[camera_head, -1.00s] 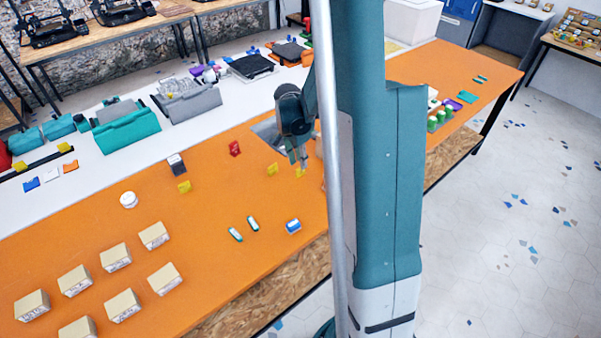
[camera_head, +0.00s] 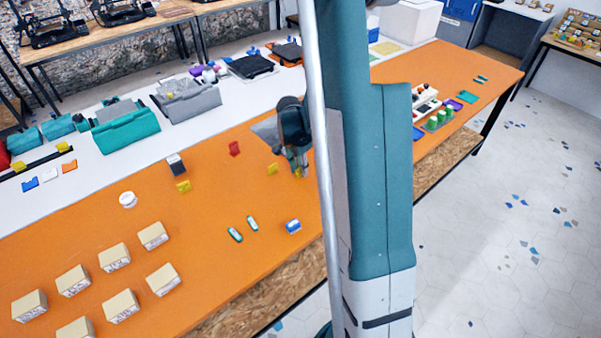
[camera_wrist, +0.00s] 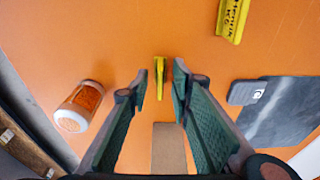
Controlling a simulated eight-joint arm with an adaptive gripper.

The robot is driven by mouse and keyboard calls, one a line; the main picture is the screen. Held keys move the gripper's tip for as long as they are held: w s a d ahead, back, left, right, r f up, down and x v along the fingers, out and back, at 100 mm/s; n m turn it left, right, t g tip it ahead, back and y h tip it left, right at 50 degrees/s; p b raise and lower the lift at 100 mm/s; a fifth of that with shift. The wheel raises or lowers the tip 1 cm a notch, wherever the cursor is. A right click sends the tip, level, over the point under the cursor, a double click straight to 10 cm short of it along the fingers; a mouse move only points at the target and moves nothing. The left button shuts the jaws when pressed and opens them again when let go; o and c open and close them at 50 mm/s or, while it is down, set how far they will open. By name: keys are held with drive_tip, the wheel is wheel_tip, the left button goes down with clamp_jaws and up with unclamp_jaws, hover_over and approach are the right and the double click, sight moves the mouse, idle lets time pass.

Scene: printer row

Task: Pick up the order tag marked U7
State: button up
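In the wrist view a small yellow tag (camera_wrist: 159,76) stands nearly edge-on between my fingertips; its mark cannot be read. My gripper (camera_wrist: 160,82) is open, with a finger on each side of the tag and gaps between. A second yellow tag (camera_wrist: 233,18) with dark lettering, apparently ending in K6, lies at the upper right. In the head view my gripper (camera_head: 299,170) is low over the orange table, partly beside my column. Yellow tags also show there (camera_head: 272,169) and farther left (camera_head: 184,186). I cannot read U7 anywhere.
An orange jar with a white lid (camera_wrist: 80,106) is left of my fingers. A brown block (camera_wrist: 169,150) lies below and between them. A dark grey slab (camera_wrist: 285,115) is at right. A red tag (camera_head: 234,148) stands left of my gripper on the orange table (camera_head: 100,215).

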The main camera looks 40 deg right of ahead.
drive_tip(key=shift+c, duration=0.2)
clamp_jaws()
idle(0.3)
drive_tip(key=shift+r+p, duration=0.7)
drive_tip(key=shift+r, duration=4.35)
